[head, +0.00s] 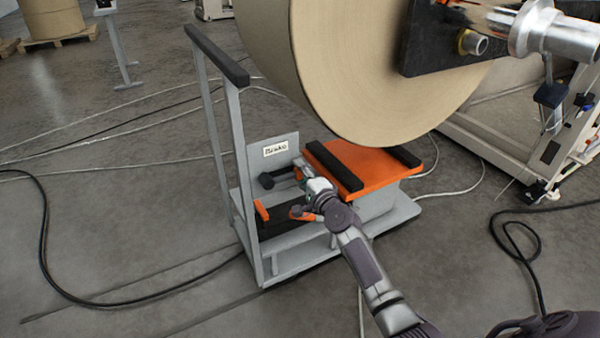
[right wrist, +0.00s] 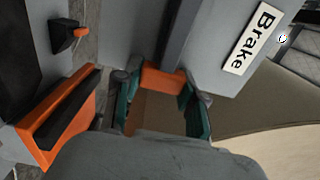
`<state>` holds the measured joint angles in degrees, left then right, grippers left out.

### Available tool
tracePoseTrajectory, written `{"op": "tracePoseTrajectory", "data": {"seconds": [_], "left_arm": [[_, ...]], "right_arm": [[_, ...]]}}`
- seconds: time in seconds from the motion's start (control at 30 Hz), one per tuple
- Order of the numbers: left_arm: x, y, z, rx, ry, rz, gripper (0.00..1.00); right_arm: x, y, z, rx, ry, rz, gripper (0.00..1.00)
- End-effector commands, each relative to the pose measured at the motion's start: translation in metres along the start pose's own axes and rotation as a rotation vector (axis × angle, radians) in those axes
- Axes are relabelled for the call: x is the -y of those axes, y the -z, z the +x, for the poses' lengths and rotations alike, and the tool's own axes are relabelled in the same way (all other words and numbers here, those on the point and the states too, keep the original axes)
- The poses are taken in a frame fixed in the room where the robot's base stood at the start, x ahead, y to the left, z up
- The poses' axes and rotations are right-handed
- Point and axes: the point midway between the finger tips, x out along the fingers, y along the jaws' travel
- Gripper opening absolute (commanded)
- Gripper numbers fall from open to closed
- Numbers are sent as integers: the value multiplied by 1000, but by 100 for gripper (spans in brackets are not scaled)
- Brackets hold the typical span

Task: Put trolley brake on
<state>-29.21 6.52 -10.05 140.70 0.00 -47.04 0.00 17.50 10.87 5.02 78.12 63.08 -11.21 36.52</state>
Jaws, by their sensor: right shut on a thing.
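The trolley (head: 225,150) is a grey wheeled frame with a black push handle and an orange platform (head: 378,172). A white "Brake" label (head: 276,149) is on its upright grey plate and also shows in the right wrist view (right wrist: 251,38). My right gripper (head: 302,172) is at the trolley, just below and right of the label. In the right wrist view its teal fingers are on both sides of the orange end of the brake lever (right wrist: 163,77), shut on it. A dark bar runs up from that end. In the head view my gripper hides most of it. My left gripper is not in view.
A large brown paper roll (head: 370,80) hangs over the platform, close above my right arm's work area. A machine frame (head: 520,150) stands at the right. Black and grey cables (head: 45,250) lie on the floor. The floor at left is mostly open.

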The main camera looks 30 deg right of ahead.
Motion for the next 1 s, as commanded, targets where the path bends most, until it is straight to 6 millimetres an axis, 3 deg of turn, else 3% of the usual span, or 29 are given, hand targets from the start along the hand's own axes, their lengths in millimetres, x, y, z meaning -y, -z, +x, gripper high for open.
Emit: {"op": "tracePoseTrajectory", "data": {"seconds": [0.43,0.47,0.6,1.0], "left_arm": [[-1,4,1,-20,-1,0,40],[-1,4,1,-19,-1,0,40],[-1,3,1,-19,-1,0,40],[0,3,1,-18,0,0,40]], "right_arm": [[-4,0,-1,0,-5,17,0],[-4,0,-1,0,-5,17,44],[-4,0,-1,0,-4,15,67],[-2,-1,-7,0,-1,13,67]]}}
